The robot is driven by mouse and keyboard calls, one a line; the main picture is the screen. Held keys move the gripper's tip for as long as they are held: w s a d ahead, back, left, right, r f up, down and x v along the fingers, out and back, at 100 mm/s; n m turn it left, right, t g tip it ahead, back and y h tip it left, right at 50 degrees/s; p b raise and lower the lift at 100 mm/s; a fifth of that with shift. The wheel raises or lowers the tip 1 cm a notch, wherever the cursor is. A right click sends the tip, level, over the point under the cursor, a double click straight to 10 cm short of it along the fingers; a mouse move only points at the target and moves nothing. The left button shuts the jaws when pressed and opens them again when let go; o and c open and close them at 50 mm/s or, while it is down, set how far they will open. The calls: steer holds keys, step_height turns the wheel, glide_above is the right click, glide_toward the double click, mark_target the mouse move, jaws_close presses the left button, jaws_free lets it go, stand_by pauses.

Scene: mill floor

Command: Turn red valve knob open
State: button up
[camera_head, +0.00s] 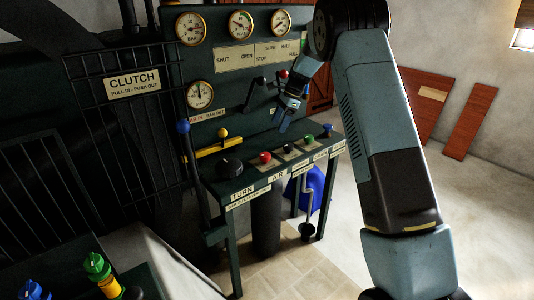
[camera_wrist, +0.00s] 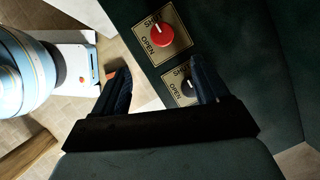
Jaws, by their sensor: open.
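The red valve knob (camera_wrist: 161,36) shows in the wrist view at upper middle, on a tan plate marked SHUT and OPEN on a dark green panel. A black knob (camera_wrist: 188,87) on a similar plate sits below it, partly hidden by my right-hand finger. My gripper (camera_wrist: 161,70) is open and empty. Its fingers are apart from the red knob, which lies beyond the fingertips. In the head view my gripper (camera_head: 287,114) hangs in front of the console's upright panel, above its shelf.
The console shelf (camera_head: 280,167) carries red, green, blue and black controls. A blue-topped lever (camera_head: 184,128) and a yellow-topped control (camera_head: 222,133) stand at its left. Gauges (camera_head: 240,24) line the panel top. A barred CLUTCH guard (camera_head: 120,110) is at left. Open floor lies right.

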mark_target(265, 154)
steer(key=x, duration=1.5)
steer(key=shift+w, duration=0.25)
steer(key=shift+d+r, duration=0.1)
steer(key=c, duration=1)
